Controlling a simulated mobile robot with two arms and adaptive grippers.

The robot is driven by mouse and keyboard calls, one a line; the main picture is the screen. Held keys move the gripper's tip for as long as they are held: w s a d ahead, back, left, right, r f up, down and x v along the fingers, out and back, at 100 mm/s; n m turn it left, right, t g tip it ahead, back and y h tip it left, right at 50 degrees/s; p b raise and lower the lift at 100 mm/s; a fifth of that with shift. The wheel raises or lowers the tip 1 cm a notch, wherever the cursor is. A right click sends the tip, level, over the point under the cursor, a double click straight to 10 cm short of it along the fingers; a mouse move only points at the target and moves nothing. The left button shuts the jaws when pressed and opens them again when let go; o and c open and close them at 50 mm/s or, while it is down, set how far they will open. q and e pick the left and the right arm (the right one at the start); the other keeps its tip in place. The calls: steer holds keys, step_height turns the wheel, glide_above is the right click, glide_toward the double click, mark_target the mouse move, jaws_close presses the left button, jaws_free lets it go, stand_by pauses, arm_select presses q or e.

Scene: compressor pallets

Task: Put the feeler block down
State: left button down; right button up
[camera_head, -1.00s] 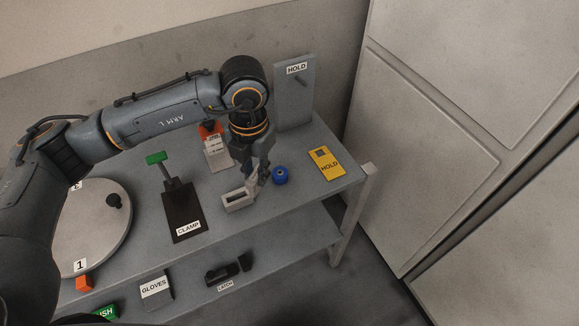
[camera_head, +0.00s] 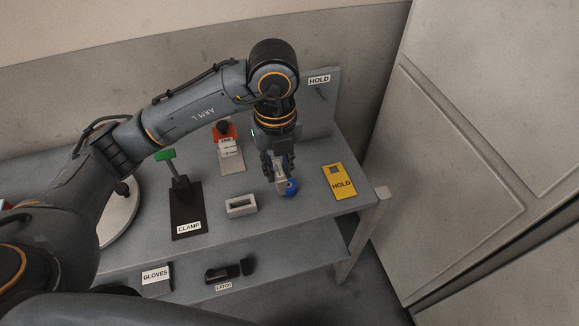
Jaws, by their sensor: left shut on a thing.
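My left gripper (camera_head: 279,170) points down over the right part of the grey bench, shut on a small pale piece (camera_head: 281,188), which looks like the feeler block. The fingers partly hide it. Its lower end is close to the bench top; I cannot tell whether it touches. A pale block with an open slot (camera_head: 241,206) sits on the bench to the left of the gripper. My right gripper is not in view.
A black CLAMP stand (camera_head: 187,208) with a green handle is at left. A red-topped stand (camera_head: 228,147) is behind. The lower shelf holds GLOVES (camera_head: 156,275) and a black latch (camera_head: 228,270).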

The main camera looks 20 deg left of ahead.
arm_select(q)
steer(key=w+f+p, duration=0.1)
steer(key=w+f, duration=0.2)
steer(key=w+f+p, duration=0.2)
steer(key=f, duration=0.1)
steer(key=w+f+p, duration=0.1)
steer(key=w+f, duration=0.2)
steer(key=f, duration=0.1)
steer(key=shift+w+a+f+p, duration=0.1)
steer(key=shift+w+a+p, duration=0.2)
steer(key=shift+w, duration=0.05)
steer(key=shift+f, duration=0.2)
steer(key=shift+f, duration=0.1)
steer(key=shift+f+b, duration=0.4)
steer(key=shift+b, duration=0.15)
steer(key=shift+f, duration=0.15)
